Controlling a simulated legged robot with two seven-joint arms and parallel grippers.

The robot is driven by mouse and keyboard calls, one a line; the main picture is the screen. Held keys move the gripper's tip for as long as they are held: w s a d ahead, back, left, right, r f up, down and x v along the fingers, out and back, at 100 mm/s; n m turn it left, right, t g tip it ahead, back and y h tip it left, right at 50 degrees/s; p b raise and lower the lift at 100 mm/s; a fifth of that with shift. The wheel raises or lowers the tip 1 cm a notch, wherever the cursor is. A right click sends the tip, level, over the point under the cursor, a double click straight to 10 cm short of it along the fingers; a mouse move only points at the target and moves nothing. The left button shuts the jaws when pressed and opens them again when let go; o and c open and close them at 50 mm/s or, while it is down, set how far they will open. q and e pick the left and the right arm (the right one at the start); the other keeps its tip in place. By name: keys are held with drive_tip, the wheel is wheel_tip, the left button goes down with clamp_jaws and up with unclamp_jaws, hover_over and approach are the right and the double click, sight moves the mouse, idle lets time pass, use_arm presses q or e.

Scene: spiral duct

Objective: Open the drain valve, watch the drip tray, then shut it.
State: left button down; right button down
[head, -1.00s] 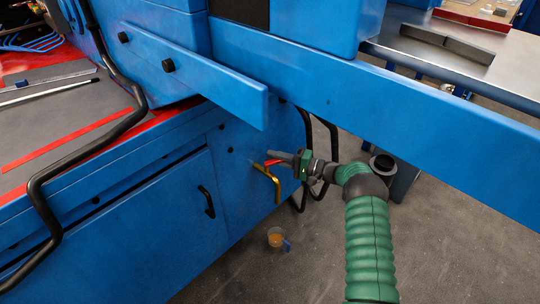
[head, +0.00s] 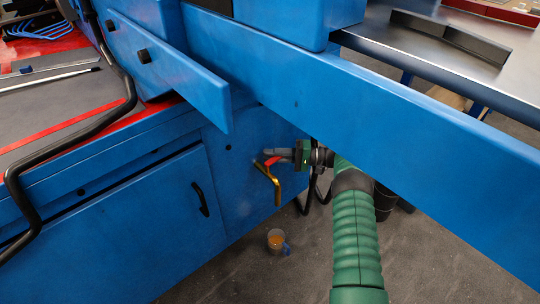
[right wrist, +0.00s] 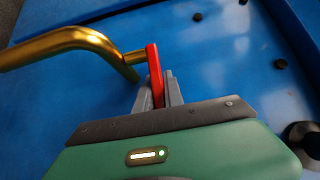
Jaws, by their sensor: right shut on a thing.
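The drain valve is a brass pipe (head: 271,184) with a red lever (head: 270,161), on the blue machine's side panel. In the right wrist view the lever (right wrist: 155,72) stands between the grey fingers of my right gripper (right wrist: 158,93), beside the bent brass pipe (right wrist: 75,40). My right gripper (head: 272,154) is shut on the lever. Below the pipe's outlet, a small clear cup (head: 276,238) with a blue handle and orange-brown liquid stands on the floor, where a drip tray would be. I see no clear stream between outlet and cup. My left gripper is not in view.
A long blue beam (head: 380,110) crosses above my right arm. A blue door with a black handle (head: 201,199) is left of the valve. Black bent tubing (head: 62,160) runs along the left. A grey table (head: 450,45) stands at the back right. The grey floor (head: 240,275) around the cup is open.

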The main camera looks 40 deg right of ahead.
drive_tip(key=shift+f, duration=0.2)
drive_tip(key=c, duration=1.4)
unclamp_jaws()
drive_tip(key=shift+w, duration=0.1)
drive_tip(key=shift+c, duration=0.2)
drive_tip(key=shift+r, duration=0.1)
drive_tip(key=v, duration=1.2)
